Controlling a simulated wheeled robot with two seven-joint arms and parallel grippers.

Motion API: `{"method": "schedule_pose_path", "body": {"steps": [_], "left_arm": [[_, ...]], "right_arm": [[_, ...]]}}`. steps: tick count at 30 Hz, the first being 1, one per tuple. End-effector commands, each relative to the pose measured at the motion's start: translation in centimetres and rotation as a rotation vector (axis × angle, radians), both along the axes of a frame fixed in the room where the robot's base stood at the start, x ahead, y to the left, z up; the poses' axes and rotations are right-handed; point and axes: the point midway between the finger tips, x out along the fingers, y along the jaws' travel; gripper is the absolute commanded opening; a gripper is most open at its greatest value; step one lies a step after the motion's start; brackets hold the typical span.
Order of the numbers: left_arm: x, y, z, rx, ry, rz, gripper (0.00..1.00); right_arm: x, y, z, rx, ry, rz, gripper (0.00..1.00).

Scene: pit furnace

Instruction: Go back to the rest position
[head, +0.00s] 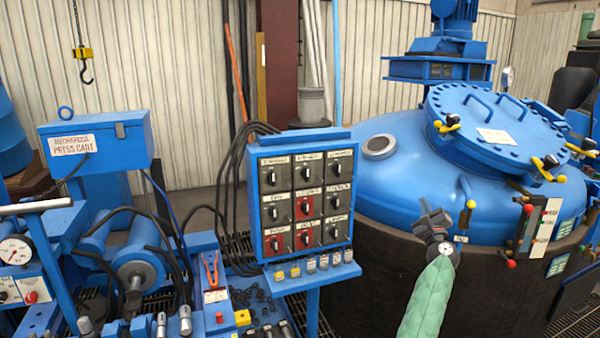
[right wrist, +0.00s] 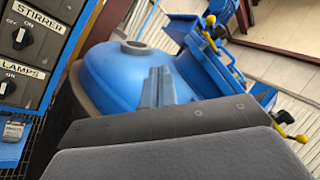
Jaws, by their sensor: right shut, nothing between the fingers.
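My right arm in its green sleeve comes up from the bottom in the head view. My right gripper (head: 427,209) is shut and empty, raised in front of the blue domed vessel (head: 400,195). The gripper covers part of the dome; I cannot tell the exact gap between them. The switch panel (head: 306,195) stands to the gripper's left, clear of it. The right wrist view shows the panel's edge with its STIRRER and LAMPS switches (right wrist: 22,37) and the vessel (right wrist: 110,75), tilted in the picture. My left gripper is not in view.
The vessel's bolted lid (head: 495,128) has yellow-tipped clamps, and levers stand at its right side. A press cart (head: 95,140) and a bench with tools (head: 235,300) are at the left. A yellow hook block (head: 83,54) hangs at the back left.

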Motion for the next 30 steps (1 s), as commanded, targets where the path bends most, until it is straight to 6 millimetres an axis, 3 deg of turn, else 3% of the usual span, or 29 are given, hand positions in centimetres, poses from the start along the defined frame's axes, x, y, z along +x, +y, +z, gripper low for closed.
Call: {"method": "schedule_pose_path", "body": {"steps": [4, 8, 12, 18, 24, 30], "left_arm": [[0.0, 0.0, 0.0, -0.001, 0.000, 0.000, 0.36], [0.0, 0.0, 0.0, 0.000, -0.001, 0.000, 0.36], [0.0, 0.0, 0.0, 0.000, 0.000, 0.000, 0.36], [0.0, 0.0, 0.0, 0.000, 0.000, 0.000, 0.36], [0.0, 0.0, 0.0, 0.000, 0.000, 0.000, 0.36], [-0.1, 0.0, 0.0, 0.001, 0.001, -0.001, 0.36]], "right_arm": [[-0.5, 4.7, 2.4, -0.474, 0.055, 0.019, 0.00], [-2.0, 8.6, 1.1, -0.903, 0.123, 0.053, 0.00], [-5.1, 12.3, -3.9, -1.354, 0.222, 0.134, 0.00], [-10.9, 15.2, -12.6, -1.791, 0.358, 0.294, 0.00], [-17.5, 17.0, -20.6, -2.036, 0.477, 0.458, 0.00], [-24.3, 18.6, -27.5, -2.163, 0.575, 0.596, 0.00]]}}
